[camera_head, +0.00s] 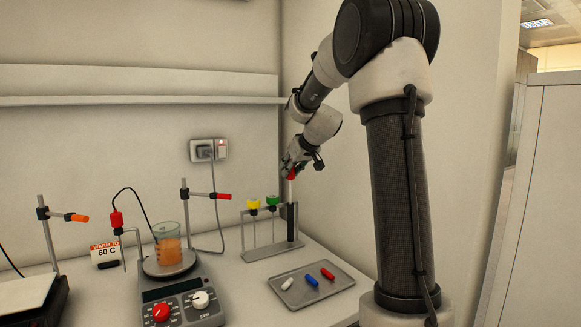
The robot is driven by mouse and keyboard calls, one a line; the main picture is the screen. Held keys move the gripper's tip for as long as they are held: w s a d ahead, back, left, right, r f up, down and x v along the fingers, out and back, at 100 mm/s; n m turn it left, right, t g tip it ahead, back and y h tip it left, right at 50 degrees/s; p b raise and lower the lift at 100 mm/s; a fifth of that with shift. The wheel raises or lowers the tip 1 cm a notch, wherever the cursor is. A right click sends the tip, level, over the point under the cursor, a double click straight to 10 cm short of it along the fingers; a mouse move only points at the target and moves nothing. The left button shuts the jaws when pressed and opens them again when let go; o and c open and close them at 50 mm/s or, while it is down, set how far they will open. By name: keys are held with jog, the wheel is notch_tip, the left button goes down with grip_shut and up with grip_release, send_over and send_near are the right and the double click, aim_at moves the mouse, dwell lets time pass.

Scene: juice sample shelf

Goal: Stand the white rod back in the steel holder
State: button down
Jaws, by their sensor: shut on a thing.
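My gripper (295,165) is above the right end of the steel holder (268,252), near the wall corner. It is shut on a red-ended rod (292,175). A pale shaft seems to run down from the red part, but it is faint against the wall. I cannot tell whether its lower end is in the holder. The holder is an upright rack with a flat base. A yellow-capped piece (253,204) and a green-capped piece (272,201) stand in it, with a dark block (291,213) at its right end.
A steel tray (310,297) in front of the holder holds small white, blue and red bars. To the left, a beaker (167,244) of orange liquid stands on a hotplate (180,293), with a clamp stand (187,208) behind. A shelf (140,100) runs along the wall.

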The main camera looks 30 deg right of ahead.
aim_at(293, 175)
jog(key=shift+f, duration=1.9)
dwell(0.4)
jog(key=c, duration=1.1)
grip_release()
